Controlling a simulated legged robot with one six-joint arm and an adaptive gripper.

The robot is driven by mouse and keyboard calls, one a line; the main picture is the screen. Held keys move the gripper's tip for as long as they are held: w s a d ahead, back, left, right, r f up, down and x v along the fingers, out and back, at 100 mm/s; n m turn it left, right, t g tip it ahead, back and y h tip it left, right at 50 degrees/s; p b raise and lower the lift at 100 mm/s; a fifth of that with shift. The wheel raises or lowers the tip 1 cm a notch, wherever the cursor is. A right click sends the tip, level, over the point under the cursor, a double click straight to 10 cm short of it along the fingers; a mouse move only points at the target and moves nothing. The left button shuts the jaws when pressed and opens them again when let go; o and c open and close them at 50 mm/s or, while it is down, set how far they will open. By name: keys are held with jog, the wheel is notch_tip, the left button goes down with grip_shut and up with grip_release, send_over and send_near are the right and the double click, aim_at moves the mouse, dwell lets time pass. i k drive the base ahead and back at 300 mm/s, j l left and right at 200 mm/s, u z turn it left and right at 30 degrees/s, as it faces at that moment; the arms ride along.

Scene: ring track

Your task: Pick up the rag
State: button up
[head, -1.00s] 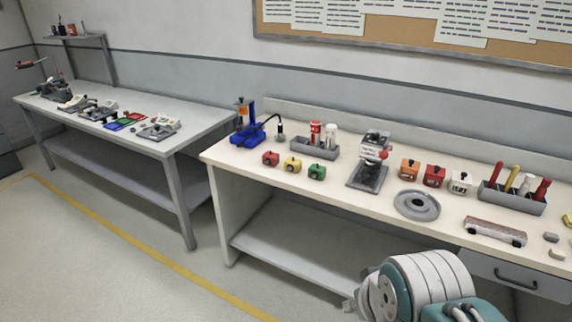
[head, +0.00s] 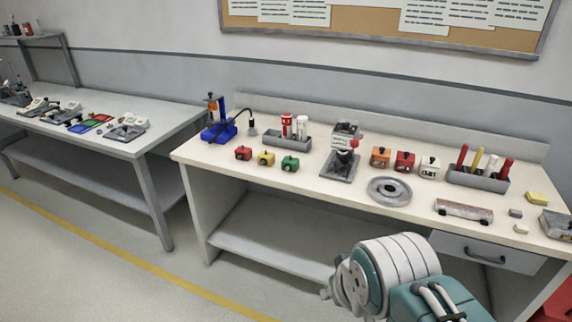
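I cannot make out a rag for sure in the head view. A small yellow block-like thing (head: 537,198) lies at the right end of the near bench, too small to tell what it is. My arm shows at the bottom right, in front of the bench. Grey parts at its left side look like my gripper (head: 330,290), mostly hidden behind the arm. Its fingers are not clear, and nothing is seen held in it.
A second bench (head: 150,140) stands left. Floor in front is clear.

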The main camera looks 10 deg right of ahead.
aim_at(534, 198)
jog(key=z, duration=2)
jog(key=i+l, duration=0.1)
jog(key=i, duration=0.2)
jog(key=i+l+u, duration=0.15)
jog(key=i, duration=0.2)
